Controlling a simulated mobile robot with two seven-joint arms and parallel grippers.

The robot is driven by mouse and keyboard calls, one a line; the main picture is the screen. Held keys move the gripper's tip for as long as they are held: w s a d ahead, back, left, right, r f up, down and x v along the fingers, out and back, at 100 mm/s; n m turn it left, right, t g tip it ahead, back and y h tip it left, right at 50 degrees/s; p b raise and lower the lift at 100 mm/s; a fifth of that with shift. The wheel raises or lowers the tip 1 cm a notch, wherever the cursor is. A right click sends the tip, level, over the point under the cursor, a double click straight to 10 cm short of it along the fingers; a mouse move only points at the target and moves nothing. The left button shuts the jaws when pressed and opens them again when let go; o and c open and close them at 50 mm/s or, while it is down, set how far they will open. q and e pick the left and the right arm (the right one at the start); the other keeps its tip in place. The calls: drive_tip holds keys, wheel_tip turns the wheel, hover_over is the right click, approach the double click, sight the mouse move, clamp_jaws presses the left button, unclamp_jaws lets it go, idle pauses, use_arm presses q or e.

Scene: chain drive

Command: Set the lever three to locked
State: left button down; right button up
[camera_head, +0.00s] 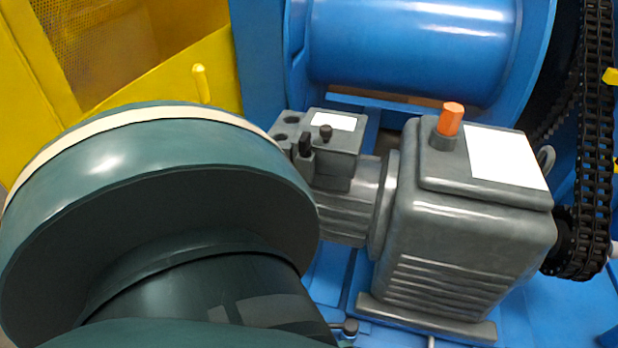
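No lever marked as three can be made out. A small black lever (305,145) stands up at the left edge of a grey box on the motor. A dark knob (326,131) sits on top of the same box, beside a blank white label. A yellow upright handle (200,83) stands at the yellow guard. I cannot tell which of these is lever three, nor its setting. Neither gripper is in view. A large teal link of my own arm fills the lower left and hides what lies behind it.
A grey gearbox (470,240) with an orange cap (450,118) stands in the middle right. A black chain (594,150) runs down the right edge. A blue drum (410,45) is behind, and a yellow mesh guard (120,45) is at upper left.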

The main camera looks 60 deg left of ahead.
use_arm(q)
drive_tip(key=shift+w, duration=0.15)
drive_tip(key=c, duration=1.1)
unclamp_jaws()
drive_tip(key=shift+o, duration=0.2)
